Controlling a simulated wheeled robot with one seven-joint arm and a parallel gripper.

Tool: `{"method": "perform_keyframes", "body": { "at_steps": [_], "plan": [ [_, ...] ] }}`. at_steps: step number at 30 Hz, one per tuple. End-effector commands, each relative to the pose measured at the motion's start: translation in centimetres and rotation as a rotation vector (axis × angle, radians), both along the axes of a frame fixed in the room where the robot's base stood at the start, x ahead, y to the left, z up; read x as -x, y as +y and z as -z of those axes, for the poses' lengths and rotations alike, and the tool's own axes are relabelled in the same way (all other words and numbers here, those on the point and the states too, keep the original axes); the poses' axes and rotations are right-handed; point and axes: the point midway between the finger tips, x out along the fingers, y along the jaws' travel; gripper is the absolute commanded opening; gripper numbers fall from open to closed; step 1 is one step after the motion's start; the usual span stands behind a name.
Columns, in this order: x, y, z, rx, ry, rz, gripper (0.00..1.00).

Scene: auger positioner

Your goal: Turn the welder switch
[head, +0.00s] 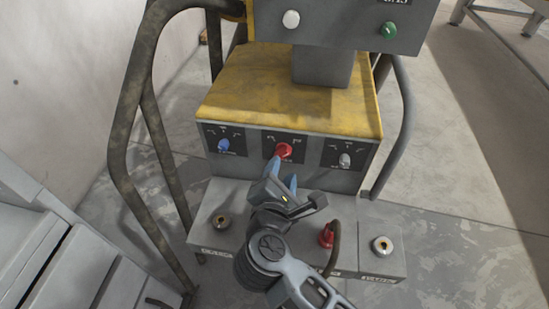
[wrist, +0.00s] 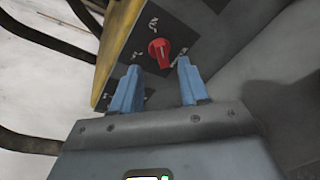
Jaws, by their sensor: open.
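The machine's front panel carries a row of three switches. A red knob (head: 284,150) sits in the middle on a black plate, with a blue knob (head: 223,145) to its left and a grey knob (head: 345,160) to its right. My gripper (head: 283,176) is in front of the middle switch, its blue fingers pointing at the panel. In the wrist view the red knob (wrist: 159,50) shows just beyond the tips of my gripper (wrist: 157,68), roughly between them. The fingers are apart with nothing between them. Which knob is the welder switch cannot be read from the labels.
The lower ledge (head: 215,200) holds a brass socket (head: 221,222), a red plug (head: 327,236) with a cable, and another socket (head: 382,245). An upper box has a white button (head: 291,19) and a green button (head: 389,30). A tube frame (head: 124,110) stands at the left.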

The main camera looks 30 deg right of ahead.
Motion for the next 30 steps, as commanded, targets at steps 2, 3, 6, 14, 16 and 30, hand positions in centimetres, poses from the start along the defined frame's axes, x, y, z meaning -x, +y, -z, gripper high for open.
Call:
{"method": "perform_keyframes", "body": {
  "at_steps": [2,3,6,14,16,30],
  "plan": [
    [-0.8,-0.7,0.3,0.001,0.0,0.002,0.44],
    [-1.2,-1.0,0.4,0.001,-0.001,0.003,0.44],
    [-2.5,-1.9,0.9,0.003,-0.001,0.003,0.44],
    [-5.0,-3.8,1.8,0.005,0.001,0.001,0.44],
    [-5.3,-4.0,1.8,0.005,0.001,0.0,0.44],
    [-5.5,-4.1,1.9,0.005,0.001,0.0,0.3]
  ]
}}
